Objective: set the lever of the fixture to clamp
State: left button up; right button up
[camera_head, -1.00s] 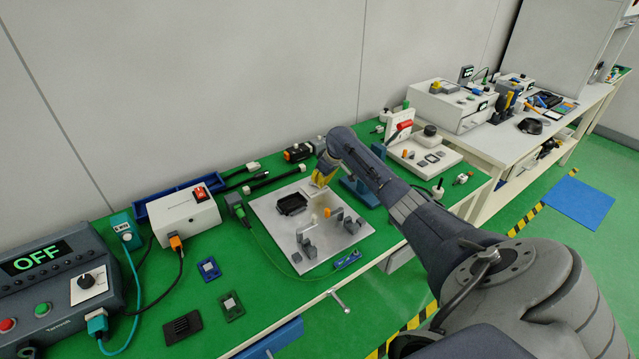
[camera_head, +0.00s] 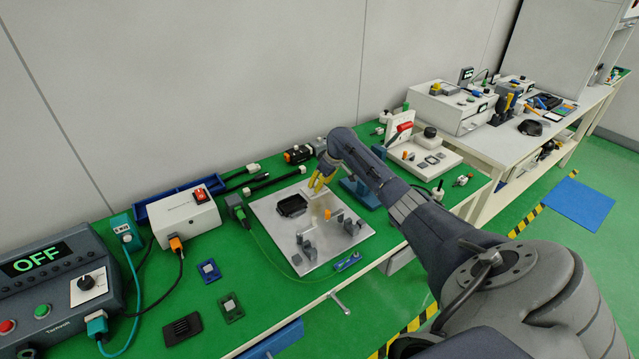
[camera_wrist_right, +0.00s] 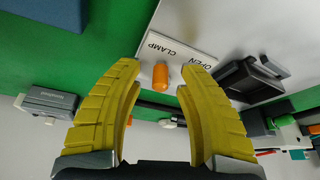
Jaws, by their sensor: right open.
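The fixture's metal plate (camera_head: 266,208) lies on the green bench, with a black nest (camera_head: 293,205) near its back; the nest also shows in the right wrist view (camera_wrist_right: 248,84). At the plate's edge in the right wrist view is a white label (camera_wrist_right: 178,45) reading CLAMP and OPEN. The lever's orange knob (camera_wrist_right: 160,76) stands beside the label, between my fingertips in that picture, with no visible grip on it. I cannot tell which word it points to. My right gripper (camera_head: 319,183) is open, over the plate's back right part. My left gripper is out of view.
A blue stand (camera_head: 362,192) is close to the right of the plate. A white box with a red switch (camera_head: 184,216) stands at left.

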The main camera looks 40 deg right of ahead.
jog(key=v, duration=1.2)
dwell(0.4)
